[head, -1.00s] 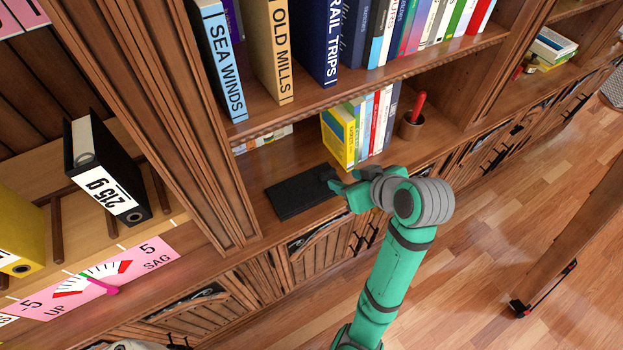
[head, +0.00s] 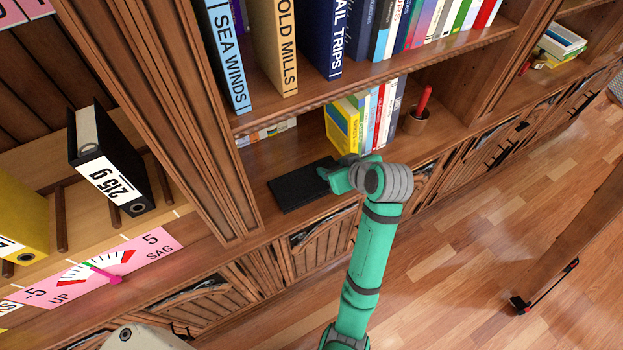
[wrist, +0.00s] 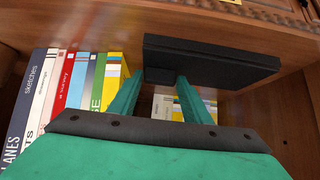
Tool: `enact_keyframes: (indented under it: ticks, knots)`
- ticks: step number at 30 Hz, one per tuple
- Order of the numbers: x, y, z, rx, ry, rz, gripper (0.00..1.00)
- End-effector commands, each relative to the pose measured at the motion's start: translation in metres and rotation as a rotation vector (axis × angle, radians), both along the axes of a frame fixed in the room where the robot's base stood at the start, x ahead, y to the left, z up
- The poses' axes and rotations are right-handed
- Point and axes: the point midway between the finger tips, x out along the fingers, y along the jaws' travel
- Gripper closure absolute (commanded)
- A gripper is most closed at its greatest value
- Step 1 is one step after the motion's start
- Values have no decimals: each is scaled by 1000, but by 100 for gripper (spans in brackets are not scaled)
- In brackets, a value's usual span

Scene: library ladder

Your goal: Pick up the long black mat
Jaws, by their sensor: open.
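The long black mat (head: 297,188) lies flat on the lower shelf board, close to its front edge. In the wrist view the mat (wrist: 222,62) appears as a dark slab just beyond the fingers. My gripper (head: 327,177) is open at the mat's right end in the head view. In the wrist view my gripper (wrist: 160,82) shows two green fingers apart, with one end of the mat in the gap around their tips. I cannot tell whether the fingers touch the mat. The gripper hides part of the mat's right end in the head view.
Upright books (head: 368,120) and a brown pot with a red-handled tool (head: 418,115) stand behind my gripper. A wooden upright (head: 185,120) bounds the left side. A black binder (head: 105,160) and a pink gauge sign (head: 95,270) are further left. An upper shelf of books overhangs.

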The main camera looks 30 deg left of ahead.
Motion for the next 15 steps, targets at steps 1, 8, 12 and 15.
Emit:
enact_keyframes:
  ticks: [1,8,12,15]
  knots:
    - [1,2,-2,0,1,1,56]
    - [1,2,-2,0,-1,1,56]
    - [1,1,-2,0,-1,-1,86]
    - [2,0,-1,0,-1,-2,86]
